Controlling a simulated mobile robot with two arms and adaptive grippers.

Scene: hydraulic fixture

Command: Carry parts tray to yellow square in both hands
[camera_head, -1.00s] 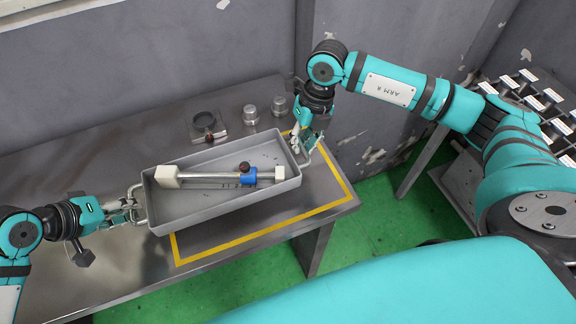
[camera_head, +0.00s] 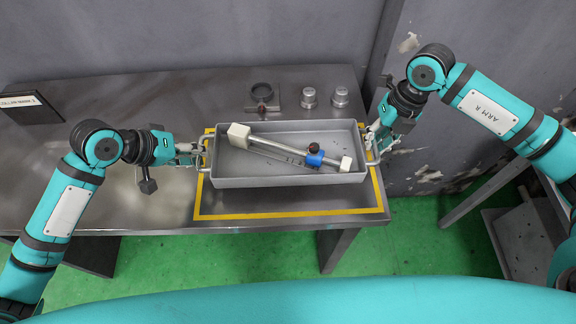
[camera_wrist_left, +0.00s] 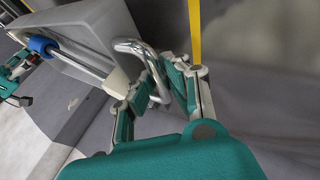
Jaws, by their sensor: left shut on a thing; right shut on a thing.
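The parts tray (camera_head: 290,181), a grey shallow box with wire handles at both ends, is over the yellow square (camera_head: 290,214), a taped outline on the table. It lies toward the outline's back, its left handle above the left line. I cannot tell whether its bottom touches the table. My left gripper (camera_head: 201,151) is shut on the left handle, which also shows in the left wrist view (camera_wrist_left: 150,62). My right gripper (camera_head: 371,145) is shut on the right handle. A cylinder with rod (camera_head: 280,150), white end blocks and a blue collar lies diagonally in the tray.
Behind the tray on the metal table (camera_head: 110,205) stand a plate with a dark ring (camera_head: 262,98) and two metal caps (camera_head: 309,97) (camera_head: 341,96). A dark box with a label (camera_head: 28,107) is at the left. A grey wall is close behind and right.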

